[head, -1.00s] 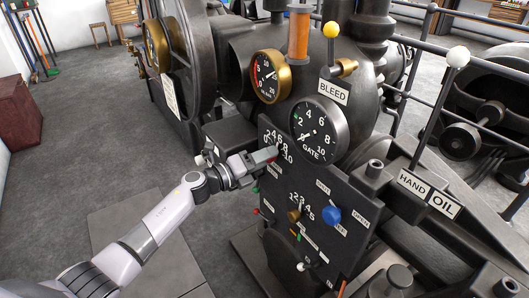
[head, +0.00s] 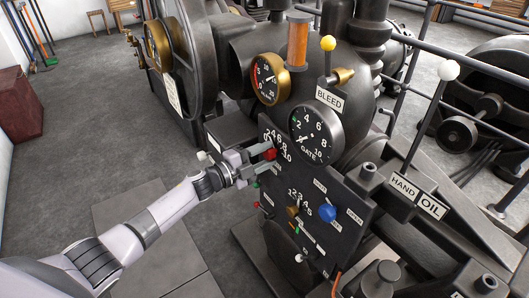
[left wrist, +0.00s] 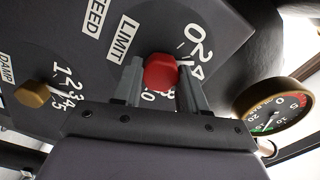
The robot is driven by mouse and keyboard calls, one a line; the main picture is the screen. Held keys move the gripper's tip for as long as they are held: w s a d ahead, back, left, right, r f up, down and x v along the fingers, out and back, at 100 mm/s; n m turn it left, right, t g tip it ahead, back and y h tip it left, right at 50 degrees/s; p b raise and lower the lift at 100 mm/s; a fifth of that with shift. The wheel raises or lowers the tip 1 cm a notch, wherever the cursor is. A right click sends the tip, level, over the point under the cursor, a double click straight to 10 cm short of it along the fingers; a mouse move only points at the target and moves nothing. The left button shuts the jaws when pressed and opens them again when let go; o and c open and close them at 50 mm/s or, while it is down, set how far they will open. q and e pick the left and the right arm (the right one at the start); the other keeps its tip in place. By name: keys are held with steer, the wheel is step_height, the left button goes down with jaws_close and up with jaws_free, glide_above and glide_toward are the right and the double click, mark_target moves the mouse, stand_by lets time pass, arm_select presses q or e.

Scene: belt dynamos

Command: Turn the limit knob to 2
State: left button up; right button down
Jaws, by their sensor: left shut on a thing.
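The limit knob (head: 270,154) is red and sits on the dark sloping panel, under a scale marked 0 to 10. In the left wrist view the red knob (left wrist: 161,71) is beside the LIMIT label (left wrist: 124,39), between the fingers of my left gripper (left wrist: 160,86). In the head view my left gripper (head: 264,153) reaches it from the left, shut on the knob. The fingers hide part of the scale. My right gripper is not in view.
A gold knob (head: 292,211) with its own scale and a blue knob (head: 327,213) are lower on the panel. The GATE gauge (head: 316,134) is just above right. A yellow-topped bleed lever (head: 328,44) and a white-topped hand oil lever (head: 449,70) stand further right.

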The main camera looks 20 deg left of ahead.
arm_select(q)
steer(key=shift+n, duration=0.8)
steer(key=shift+f, duration=0.1)
steer(key=o, duration=1)
steer(key=shift+s+a+p, duration=0.1)
steer(key=shift+p, duration=0.2)
steer(key=v, duration=0.7)
